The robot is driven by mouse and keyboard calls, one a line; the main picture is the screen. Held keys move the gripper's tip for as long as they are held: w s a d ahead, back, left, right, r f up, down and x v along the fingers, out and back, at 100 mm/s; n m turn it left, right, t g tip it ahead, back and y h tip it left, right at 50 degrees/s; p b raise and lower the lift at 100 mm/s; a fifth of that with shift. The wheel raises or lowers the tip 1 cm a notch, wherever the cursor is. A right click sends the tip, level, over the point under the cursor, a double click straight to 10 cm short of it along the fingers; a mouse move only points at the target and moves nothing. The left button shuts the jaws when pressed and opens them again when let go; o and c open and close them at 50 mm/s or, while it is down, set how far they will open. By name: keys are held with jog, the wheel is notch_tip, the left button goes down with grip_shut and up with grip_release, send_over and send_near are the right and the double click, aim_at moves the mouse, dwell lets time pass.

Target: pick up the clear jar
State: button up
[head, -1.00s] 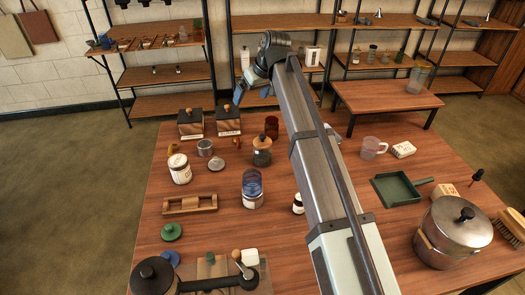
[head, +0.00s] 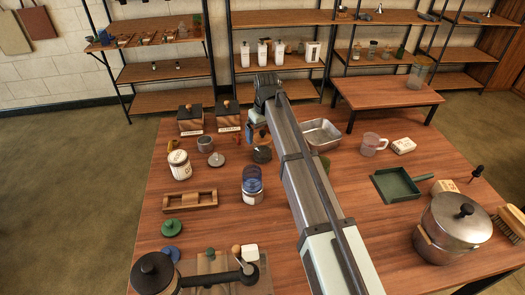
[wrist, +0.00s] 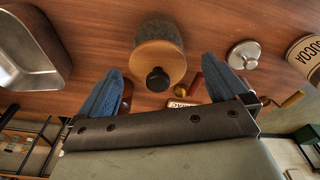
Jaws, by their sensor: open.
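A glass jar with dark contents, a wooden lid and a black knob (wrist: 160,42) is in the upper middle of the wrist view. In the head view the jar (head: 262,156) stands on the table, its upper part hidden by my gripper (head: 258,132). My gripper also shows in the wrist view (wrist: 162,80), open and empty, with a blue finger on each side of the knob. I see no contact with the jar. Another clear vessel (head: 418,77) is on the low side table.
A steel pan (head: 320,134) is to the right. Wooden boxes (head: 191,122) are behind. A green dustpan (head: 397,186) lies farther right.

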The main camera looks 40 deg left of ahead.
aim_at(262, 149)
jog(key=shift+w+a+f, duration=0.15)
jog(key=shift+f, duration=1.2)
jog(key=shift+w+a+f, duration=0.1)
jog(key=shift+w+f, duration=0.05)
jog(key=shift+f, duration=1.15)
jog(key=c, duration=1.3)
jog(key=shift+o, duration=0.2)
